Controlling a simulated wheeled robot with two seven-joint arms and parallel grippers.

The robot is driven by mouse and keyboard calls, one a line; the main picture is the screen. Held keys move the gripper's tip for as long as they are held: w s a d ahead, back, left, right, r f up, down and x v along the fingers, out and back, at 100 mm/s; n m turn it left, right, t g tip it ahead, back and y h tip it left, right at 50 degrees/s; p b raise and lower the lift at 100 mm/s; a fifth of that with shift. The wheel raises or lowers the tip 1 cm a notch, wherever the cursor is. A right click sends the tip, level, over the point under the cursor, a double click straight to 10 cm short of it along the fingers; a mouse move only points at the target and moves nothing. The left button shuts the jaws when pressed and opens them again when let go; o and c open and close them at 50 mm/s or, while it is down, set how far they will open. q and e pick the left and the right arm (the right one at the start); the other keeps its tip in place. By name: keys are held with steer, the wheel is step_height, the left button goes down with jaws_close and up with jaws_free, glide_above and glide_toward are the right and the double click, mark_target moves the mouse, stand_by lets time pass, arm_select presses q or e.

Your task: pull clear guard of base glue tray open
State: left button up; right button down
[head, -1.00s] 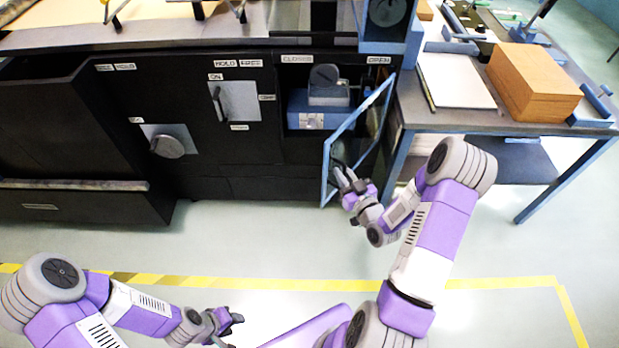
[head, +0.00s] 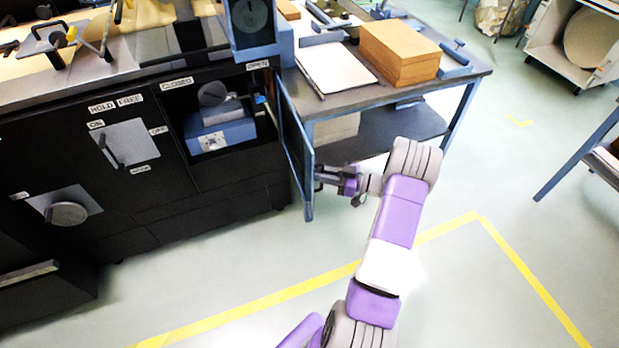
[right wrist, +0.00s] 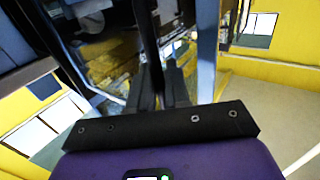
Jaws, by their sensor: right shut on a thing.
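The clear guard (head: 297,150) is a blue-framed panel on the front of the black machine. In the head view it stands swung outward, almost edge-on, by the OPEN label. The base glue tray (head: 222,136), a blue box with a grey part on top, shows uncovered in the recess. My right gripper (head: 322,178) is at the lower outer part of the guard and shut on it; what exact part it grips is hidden. In the right wrist view my right gripper's dark fingers (right wrist: 158,88) are close together, beside a pale frame bar (right wrist: 207,50). My left gripper is out of view.
A side table (head: 345,98) with a wooden box (head: 398,58) and a white board stands right of the guard, its legs close behind the panel. A knob (head: 68,213) and lever panel (head: 126,143) are on the machine front. Floor in front is clear.

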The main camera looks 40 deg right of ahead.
steer(key=shift+s+d+r+n+y, duration=0.1)
steer(key=shift+d+n+y, duration=0.1)
steer(key=shift+d, duration=0.25)
steer(key=shift+s+d+n+y, duration=0.1)
steer(key=shift+d+y, duration=0.1)
steer(key=shift+d, duration=0.2)
steer(key=c, duration=1.3)
jaws_free()
steer(key=p+v, duration=0.1)
steer(key=v, duration=0.6)
steer(key=shift+s+d+p, duration=0.15)
steer(key=shift+p, duration=0.2)
